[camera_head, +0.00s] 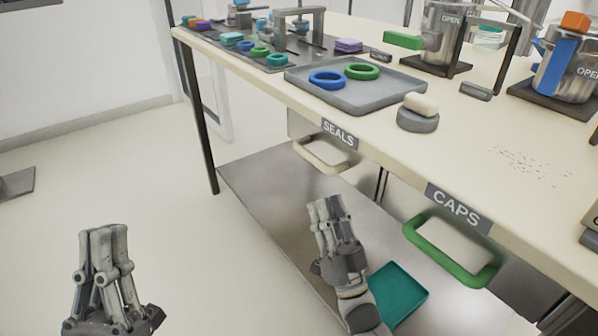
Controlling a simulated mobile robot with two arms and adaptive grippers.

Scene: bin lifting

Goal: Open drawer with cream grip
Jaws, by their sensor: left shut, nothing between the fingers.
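The cream grip (320,163) is a loop handle below the SEALS label (340,134), under the table's front edge. Its drawer looks shut, with the front mostly hidden under the tabletop. My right gripper (327,205) is below the cream grip in the picture, apart from it, with its fingers pointing up towards it. Its fingers look close together, but I cannot tell whether they are shut. My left gripper (104,232) is at the lower left, shut and empty, over the floor and far from the handle.
A green grip (450,262) sits below the CAPS label (458,205) to the right. A lower metal shelf (262,187) holds a teal tray (400,290). A grey tray (355,94) with blue and green rings stands on the tabletop.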

